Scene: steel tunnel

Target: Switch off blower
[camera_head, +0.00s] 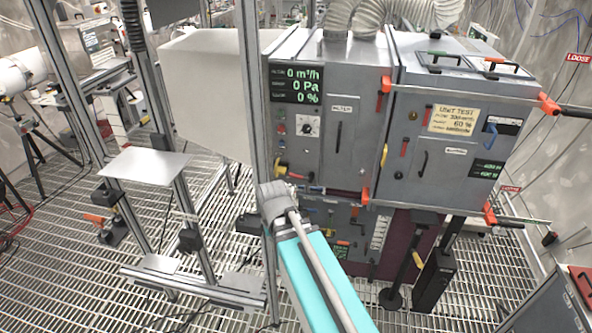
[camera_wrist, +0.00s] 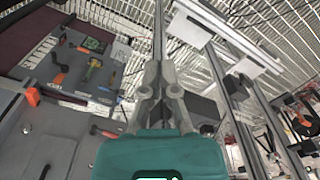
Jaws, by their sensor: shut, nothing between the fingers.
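The blower unit is a grey cabinet with a "FILTER" door (camera_head: 350,150) and, to its right, a door with a label that seems to read "BLOWER" (camera_head: 455,151). Its black display (camera_head: 296,85) reads 0 m³/h, 0 Pa and 0 %. Below it are small coloured buttons and a dark knob on a white dial (camera_head: 308,126). A yellow-and-red handle (camera_head: 284,170) sits lower left. Which control is the blower switch, I cannot tell. In the wrist view my gripper (camera_wrist: 162,68) is shut and empty, apart from the cabinet at left. My teal arm shows at the head view's bottom.
A lower panel (camera_head: 338,228) carries several tools or handles; it also shows in the wrist view (camera_wrist: 85,68). Metal uprights (camera_head: 150,110) and a small plate (camera_head: 145,168) stand left of the cabinet. The grating floor (camera_head: 50,265) is open at left.

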